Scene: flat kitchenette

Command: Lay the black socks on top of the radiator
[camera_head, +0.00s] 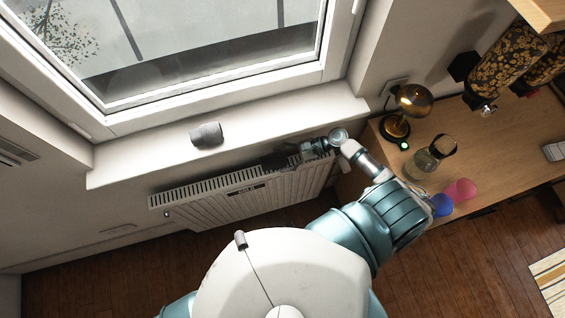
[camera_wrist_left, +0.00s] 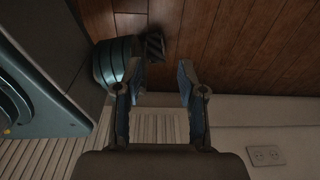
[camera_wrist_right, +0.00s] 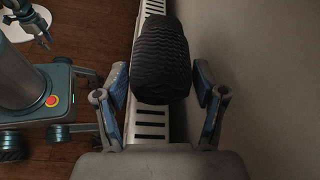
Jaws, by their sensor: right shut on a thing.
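The black socks (camera_wrist_right: 160,58) are a dark ribbed roll in the right wrist view, held between the two fingers of my right gripper (camera_wrist_right: 161,88). In the head view the socks (camera_head: 273,162) show as a dark shape at the radiator's top edge, partly hidden by the gripper. The white radiator (camera_head: 240,205) hangs under the window; its slotted top lies just below the socks. I cannot tell whether the socks touch it. My left gripper (camera_wrist_left: 160,82) is open and empty in the left wrist view, and hidden in the head view.
A grey roll (camera_head: 206,134) lies on the windowsill (camera_head: 130,164) above the radiator. To the right, a wooden counter (camera_head: 505,135) holds a brass lamp (camera_head: 415,101), a glass jug (camera_head: 421,164), a pink cup (camera_head: 462,190) and a blue cup (camera_head: 441,205). The left radiator top is clear.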

